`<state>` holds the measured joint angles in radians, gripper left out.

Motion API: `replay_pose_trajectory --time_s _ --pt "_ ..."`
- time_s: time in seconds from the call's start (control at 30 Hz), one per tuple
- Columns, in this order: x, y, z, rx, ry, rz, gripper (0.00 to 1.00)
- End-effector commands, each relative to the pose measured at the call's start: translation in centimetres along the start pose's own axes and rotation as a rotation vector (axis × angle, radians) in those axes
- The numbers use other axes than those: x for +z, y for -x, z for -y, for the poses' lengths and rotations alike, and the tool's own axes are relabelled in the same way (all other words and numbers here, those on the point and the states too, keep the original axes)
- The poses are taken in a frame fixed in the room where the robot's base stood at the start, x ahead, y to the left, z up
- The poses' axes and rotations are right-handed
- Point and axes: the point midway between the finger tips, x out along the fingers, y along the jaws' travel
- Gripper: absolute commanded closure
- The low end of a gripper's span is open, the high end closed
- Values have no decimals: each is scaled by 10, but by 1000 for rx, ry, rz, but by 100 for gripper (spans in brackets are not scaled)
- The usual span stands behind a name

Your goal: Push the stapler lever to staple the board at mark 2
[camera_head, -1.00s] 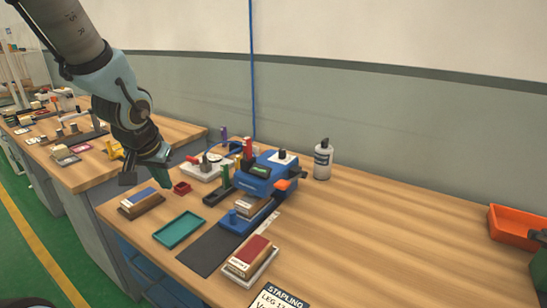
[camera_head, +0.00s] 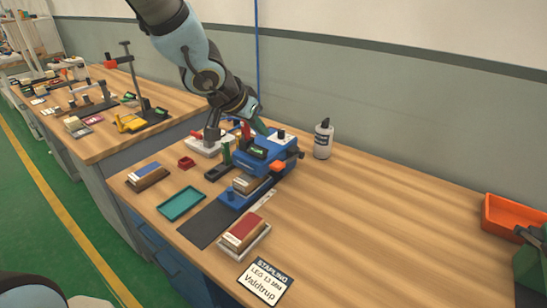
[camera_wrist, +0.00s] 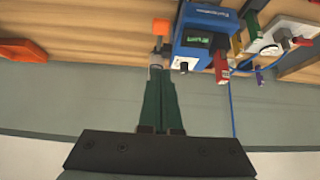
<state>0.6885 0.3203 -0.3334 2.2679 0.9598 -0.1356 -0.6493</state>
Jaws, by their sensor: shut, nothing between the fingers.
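The blue stapler (camera_head: 250,166) stands on the wooden bench, with an orange part (camera_head: 277,167) on its right side and a dark knob on a white patch (camera_head: 281,135) on top. Which part is the lever is unclear. A brown board (camera_head: 245,184) sits at the stapler's front; I cannot make out mark 2. My gripper (camera_head: 262,130) is shut and empty, just behind and above the stapler. In the wrist view the green fingers (camera_wrist: 158,84) are together, with the stapler (camera_wrist: 207,23) and its orange part (camera_wrist: 161,27) beyond them; contact is not visible.
A bottle (camera_head: 323,140) stands right of the stapler. An orange bin (camera_head: 513,220) is far right. The bench between is clear.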

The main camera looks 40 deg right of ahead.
Motion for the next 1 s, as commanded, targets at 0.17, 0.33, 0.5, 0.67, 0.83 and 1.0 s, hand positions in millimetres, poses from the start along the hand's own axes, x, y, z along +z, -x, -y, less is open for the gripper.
replay_pose_trajectory --time_s 0.17,0.33,0.5,0.67,0.83,1.0 --pt "4 -34 -2 3 -1 2 100" --pt "3 -69 -2 2 -2 2 100" --pt "4 -100 -2 1 -3 4 100" --pt "20 -112 -1 0 -2 4 100" --pt "27 -120 0 0 0 2 100" --pt "29 -121 0 -1 0 1 100"
